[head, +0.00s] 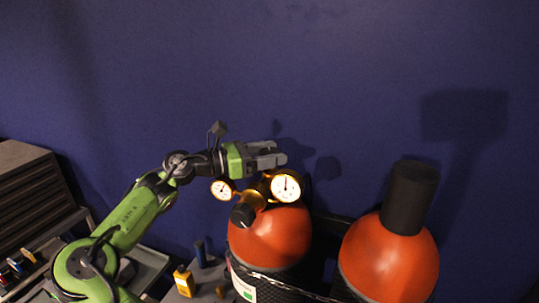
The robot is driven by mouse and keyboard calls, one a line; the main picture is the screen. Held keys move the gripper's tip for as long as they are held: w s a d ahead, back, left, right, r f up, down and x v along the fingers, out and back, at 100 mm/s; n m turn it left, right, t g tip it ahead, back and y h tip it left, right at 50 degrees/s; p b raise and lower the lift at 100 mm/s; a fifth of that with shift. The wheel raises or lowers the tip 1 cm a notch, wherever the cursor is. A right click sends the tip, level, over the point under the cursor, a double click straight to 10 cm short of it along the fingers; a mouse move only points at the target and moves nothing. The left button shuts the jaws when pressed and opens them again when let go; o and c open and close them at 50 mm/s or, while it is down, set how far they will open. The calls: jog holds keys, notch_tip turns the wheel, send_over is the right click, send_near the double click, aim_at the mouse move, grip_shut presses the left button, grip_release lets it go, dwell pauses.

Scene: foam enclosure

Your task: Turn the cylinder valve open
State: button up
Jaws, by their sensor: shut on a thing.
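Two orange gas cylinders stand at the lower right. The left cylinder (266,240) carries a brass regulator (257,188) with a small left gauge (222,190), a larger right gauge (286,186) and a black knob (243,214). My gripper (276,158) reaches in from the left just above the regulator, fingers pointing right. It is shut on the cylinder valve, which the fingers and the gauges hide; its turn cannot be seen. The right cylinder (390,260) has a tall black cap (410,197) on top.
A black mesh holder (258,283) wraps the cylinders. A blue wall (400,70) stands close behind. At lower left are a grey drawer cabinet (35,195), a yellow bottle (184,281) and a dark blue bottle (201,254). Space above my gripper is clear.

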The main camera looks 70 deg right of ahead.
aim_at(269, 151)
jog(key=o, duration=1)
jog(key=shift+c, duration=0.2)
notch_tip(269, 151, up, 10)
jog(key=shift+p, duration=0.9)
